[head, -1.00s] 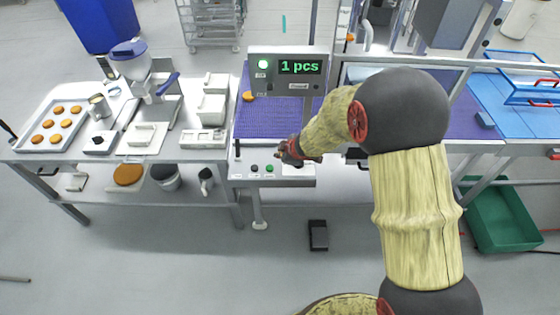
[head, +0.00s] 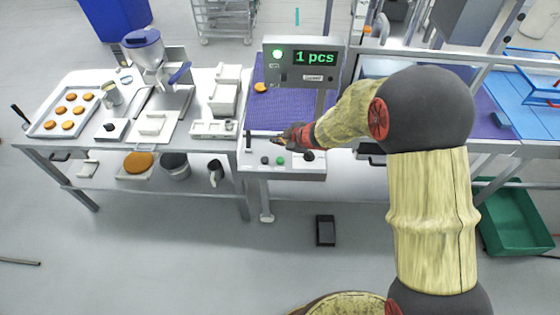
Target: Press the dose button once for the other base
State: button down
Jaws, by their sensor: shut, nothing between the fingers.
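My gripper (head: 282,140) points left, shut and empty, over the control panel (head: 251,172) at the front of the purple belt. A green button (head: 280,160) and a dark button (head: 265,160) are on this panel, just below the gripper in the picture. I cannot read their labels, so I cannot tell which is the dose button. I see no contact with either button. One orange-brown round base (head: 261,87) lies on the purple belt (head: 290,110). The display (head: 314,58) reads "1 pcs" beside a lit green lamp.
On the left table stand a hopper machine (head: 143,50) with a blue handle and a tray (head: 36,130) of several round bases. A black upright lever (head: 249,141) stands left of my gripper. A black pedal-like box (head: 326,230) lies on the floor.

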jog(key=b, duration=0.7)
send_over(279, 161)
notch_tip(279, 161, down, 7)
jog(key=shift+r, duration=0.2)
jog(key=shift+f, duration=0.65)
dwell(0.3)
jog(key=shift+f+b, duration=0.3)
jog(key=shift+f, duration=0.1)
jog(key=shift+f+b, duration=0.35)
jog(key=shift+f, duration=0.25)
dwell(0.9)
jog(key=shift+r, duration=0.15)
jog(key=shift+r+p, duration=0.9)
jog(key=shift+p, duration=0.3)
